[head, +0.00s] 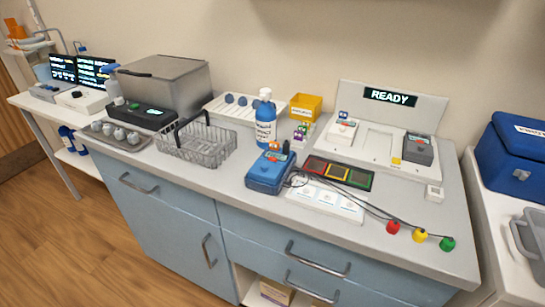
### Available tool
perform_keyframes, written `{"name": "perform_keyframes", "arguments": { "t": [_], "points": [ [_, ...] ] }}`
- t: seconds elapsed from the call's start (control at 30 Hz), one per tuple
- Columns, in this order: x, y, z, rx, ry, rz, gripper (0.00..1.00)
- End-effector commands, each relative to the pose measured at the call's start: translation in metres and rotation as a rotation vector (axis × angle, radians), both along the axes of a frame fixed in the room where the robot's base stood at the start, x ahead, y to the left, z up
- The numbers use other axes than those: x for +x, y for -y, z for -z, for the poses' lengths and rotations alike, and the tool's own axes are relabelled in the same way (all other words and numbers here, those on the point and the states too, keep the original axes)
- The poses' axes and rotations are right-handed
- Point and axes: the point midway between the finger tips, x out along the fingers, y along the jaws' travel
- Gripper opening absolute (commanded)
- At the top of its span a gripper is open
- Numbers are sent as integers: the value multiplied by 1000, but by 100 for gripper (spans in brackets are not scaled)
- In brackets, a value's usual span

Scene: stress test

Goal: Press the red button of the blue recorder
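The blue recorder (263,178) is a small blue box on the counter, left of a white panel. Small red-orange parts (274,146) show at its top back edge, beside a dark upright piece. They are too small for me to tell which is the red button or whether it is pressed. Dark cables run from beside the recorder to a red (393,227), a yellow (420,235) and a green (447,244) end piece at the counter's front right. My gripper is not in view.
A blue-labelled bottle (265,125) stands behind the recorder, and a wire basket (196,147) is to the left. A colored-square tray (338,173) and white panel (327,202) are to the right. A dock reading READY (390,97) stands at the back right. Bare counter lies in front.

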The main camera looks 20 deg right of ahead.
Motion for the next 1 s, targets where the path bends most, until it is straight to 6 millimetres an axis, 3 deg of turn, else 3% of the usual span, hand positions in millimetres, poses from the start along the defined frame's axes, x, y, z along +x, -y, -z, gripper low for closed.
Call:
{"name": "perform_keyframes", "arguments": {
  "t": [0.47, 1.0],
  "points": [
    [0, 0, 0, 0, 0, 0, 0],
    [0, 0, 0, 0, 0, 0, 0]
  ]
}}
